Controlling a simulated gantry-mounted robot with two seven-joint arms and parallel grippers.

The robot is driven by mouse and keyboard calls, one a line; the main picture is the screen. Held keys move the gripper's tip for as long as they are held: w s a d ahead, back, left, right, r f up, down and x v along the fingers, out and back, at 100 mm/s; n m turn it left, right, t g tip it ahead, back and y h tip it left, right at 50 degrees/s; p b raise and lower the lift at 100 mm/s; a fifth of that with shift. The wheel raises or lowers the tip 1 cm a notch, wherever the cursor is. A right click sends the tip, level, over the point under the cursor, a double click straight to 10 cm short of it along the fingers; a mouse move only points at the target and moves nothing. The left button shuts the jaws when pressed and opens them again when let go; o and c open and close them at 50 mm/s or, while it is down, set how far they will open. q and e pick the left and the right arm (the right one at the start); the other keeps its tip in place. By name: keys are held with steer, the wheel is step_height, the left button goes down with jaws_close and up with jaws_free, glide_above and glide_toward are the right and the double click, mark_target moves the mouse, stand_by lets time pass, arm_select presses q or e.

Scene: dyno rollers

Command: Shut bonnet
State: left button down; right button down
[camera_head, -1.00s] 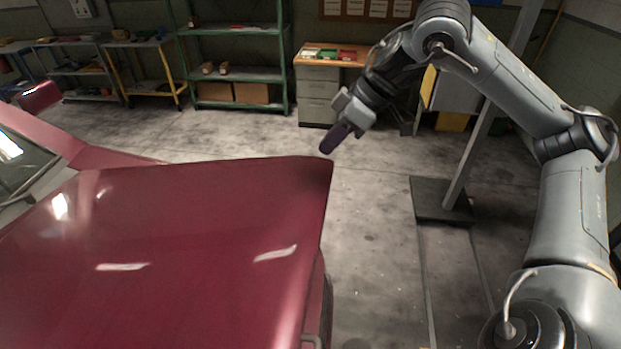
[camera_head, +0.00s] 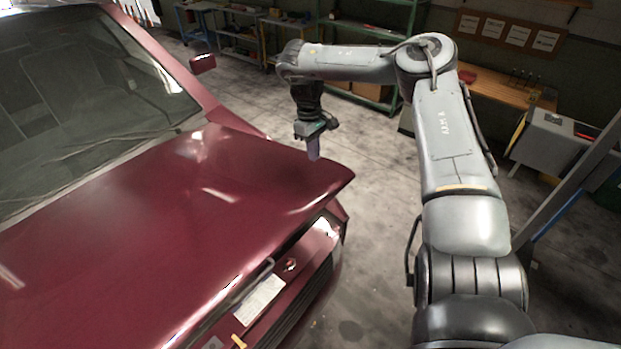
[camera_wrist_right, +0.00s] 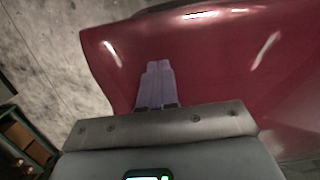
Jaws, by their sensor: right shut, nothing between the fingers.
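The dark red bonnet (camera_head: 150,215) fills the lower left of the head view. Its front edge sits above the car's nose, with a dark gap under it, so it stands partly open. My right gripper (camera_head: 313,153) points down at the bonnet's far front corner, with its fingers shut and empty. In the right wrist view, the shut fingers (camera_wrist_right: 156,84) show against the red bonnet (camera_wrist_right: 225,60). I cannot tell whether the fingertips touch the panel. My left gripper is not in view.
The windscreen (camera_head: 80,90) and wing mirror (camera_head: 203,63) lie behind the bonnet. A white plate (camera_head: 260,298) is on the car's nose. Shelves (camera_head: 370,90) and a wooden-topped bench (camera_head: 505,92) stand at the back. The floor ahead of the car is clear.

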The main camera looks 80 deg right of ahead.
steer(key=p, duration=0.1)
glide_toward(325, 194)
steer(key=shift+g, duration=0.3)
steer(key=f, duration=0.6)
steer(key=shift+s+a+f, duration=0.25)
steer(key=shift+s+a, duration=0.15)
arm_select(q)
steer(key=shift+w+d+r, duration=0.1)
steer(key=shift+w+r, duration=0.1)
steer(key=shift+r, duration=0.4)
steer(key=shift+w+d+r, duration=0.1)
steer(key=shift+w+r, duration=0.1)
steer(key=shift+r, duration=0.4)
arm_select(e)
steer(key=shift+f, duration=0.1)
